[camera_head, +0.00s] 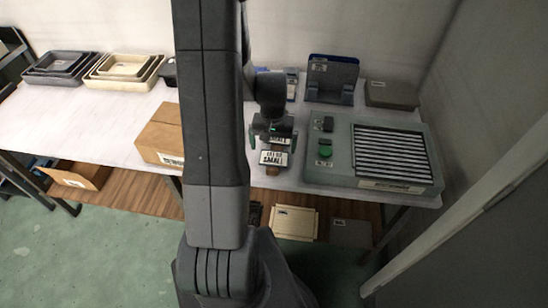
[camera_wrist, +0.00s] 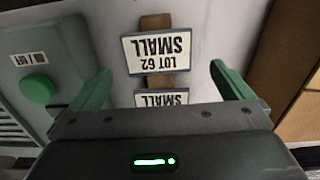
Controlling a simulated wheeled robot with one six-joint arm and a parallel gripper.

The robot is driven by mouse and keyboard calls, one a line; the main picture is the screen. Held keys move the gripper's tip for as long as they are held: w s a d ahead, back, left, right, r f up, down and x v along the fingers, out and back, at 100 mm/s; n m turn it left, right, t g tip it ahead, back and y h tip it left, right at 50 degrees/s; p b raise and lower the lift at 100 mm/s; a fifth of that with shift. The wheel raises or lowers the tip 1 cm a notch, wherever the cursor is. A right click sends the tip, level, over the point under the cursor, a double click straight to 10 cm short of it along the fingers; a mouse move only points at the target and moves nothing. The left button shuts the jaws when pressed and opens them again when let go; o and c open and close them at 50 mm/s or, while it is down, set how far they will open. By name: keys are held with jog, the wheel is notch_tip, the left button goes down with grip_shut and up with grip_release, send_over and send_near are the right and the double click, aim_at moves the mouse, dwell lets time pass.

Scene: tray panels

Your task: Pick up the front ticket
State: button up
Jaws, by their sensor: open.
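The front ticket (camera_head: 273,158) is a white label reading SMALL, LOT 62, on a grey plate with a small brown block at its front. It also shows whole in the wrist view (camera_wrist: 158,52), upside down. A second SMALL ticket (camera_wrist: 162,98) lies behind it, partly hidden by my gripper's body. My gripper (camera_head: 272,144) is open over the tickets. In the wrist view, its green fingers (camera_wrist: 160,72) are spread wide to either side of the tickets, with nothing held between them. I cannot tell the height of the fingertips above the table.
A grey-green panel box (camera_head: 345,179) with a green button and striped grille stands close on the right. A cardboard box (camera_head: 160,135) stands on the left. Nested trays (camera_head: 122,78) sit at far left. A blue-grey holder (camera_head: 331,80) stands at the back.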

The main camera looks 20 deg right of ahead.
aim_at(274, 158)
jog(key=f, duration=0.4)
jog(key=shift+s+p, duration=0.2)
jog(key=shift+p, duration=0.1)
jog(key=shift+f+b, duration=0.3)
jog(key=shift+b, duration=0.1)
dwell(0.5)
jog(key=c, duration=0.9)
